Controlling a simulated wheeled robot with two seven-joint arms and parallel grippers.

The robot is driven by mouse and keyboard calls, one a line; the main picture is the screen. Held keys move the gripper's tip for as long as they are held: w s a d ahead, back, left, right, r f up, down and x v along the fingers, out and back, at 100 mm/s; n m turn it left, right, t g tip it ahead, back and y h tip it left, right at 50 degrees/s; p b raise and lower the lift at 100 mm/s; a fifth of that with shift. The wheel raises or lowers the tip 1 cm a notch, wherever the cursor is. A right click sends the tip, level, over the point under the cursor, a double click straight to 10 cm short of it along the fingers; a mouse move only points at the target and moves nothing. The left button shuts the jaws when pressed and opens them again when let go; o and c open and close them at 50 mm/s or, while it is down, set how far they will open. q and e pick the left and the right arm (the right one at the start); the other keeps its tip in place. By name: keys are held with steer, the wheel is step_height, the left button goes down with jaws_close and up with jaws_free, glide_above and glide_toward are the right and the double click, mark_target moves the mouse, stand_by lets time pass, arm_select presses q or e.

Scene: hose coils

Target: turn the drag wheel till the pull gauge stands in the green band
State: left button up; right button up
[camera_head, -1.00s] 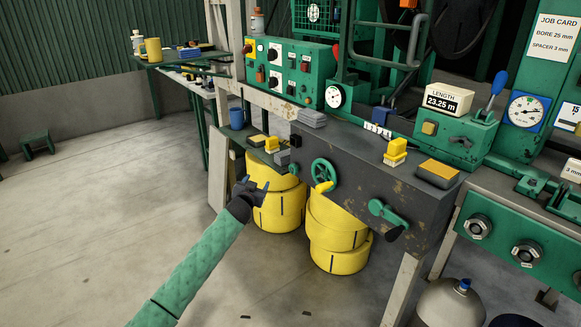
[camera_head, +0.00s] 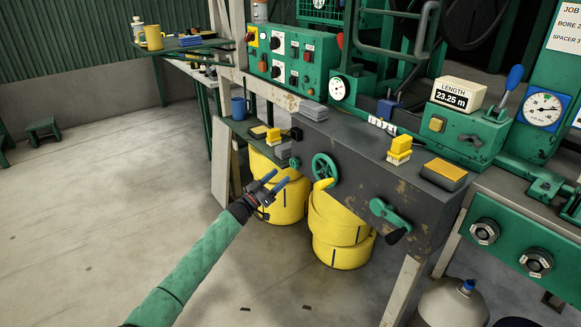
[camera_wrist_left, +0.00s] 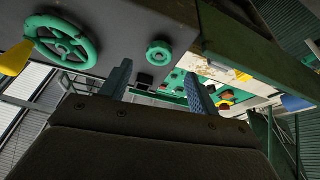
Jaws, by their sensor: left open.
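A green spoked handwheel (camera_head: 325,168) with a yellow handle is on the front of the dark steel bench. It also shows in the wrist view (camera_wrist_left: 62,40), at upper left. A smaller green knob (camera_head: 295,162) sits to its left, and in the wrist view (camera_wrist_left: 159,52) it lies beyond and between my fingers. I cannot tell which is the drag wheel. My left gripper (camera_head: 281,176) is open and empty, in front of the bench just below the knob, apart from both. A small round white gauge (camera_head: 338,89) stands above the bench; its band is too small to read. My right gripper is not in view.
A larger dial (camera_head: 543,109) is at the right. A green crank (camera_head: 390,215) juts from the bench front, right of the wheel. Yellow hose coils (camera_head: 340,235) stand below. A blue mug (camera_head: 239,108) stands at the bench's left end.

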mark_target(292, 165)
arm_select(q)
steer(key=p+x, duration=0.1)
steer(key=x, duration=0.5)
steer(key=shift+w+d+r, duration=0.1)
steer(key=shift+r, duration=0.15)
steer(key=shift+w+d, duration=0.15)
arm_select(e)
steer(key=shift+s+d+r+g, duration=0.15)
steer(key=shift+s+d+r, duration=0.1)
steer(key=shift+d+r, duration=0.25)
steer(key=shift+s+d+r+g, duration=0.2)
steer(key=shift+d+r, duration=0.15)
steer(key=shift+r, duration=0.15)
arm_select(q)
steer(key=c, duration=1)
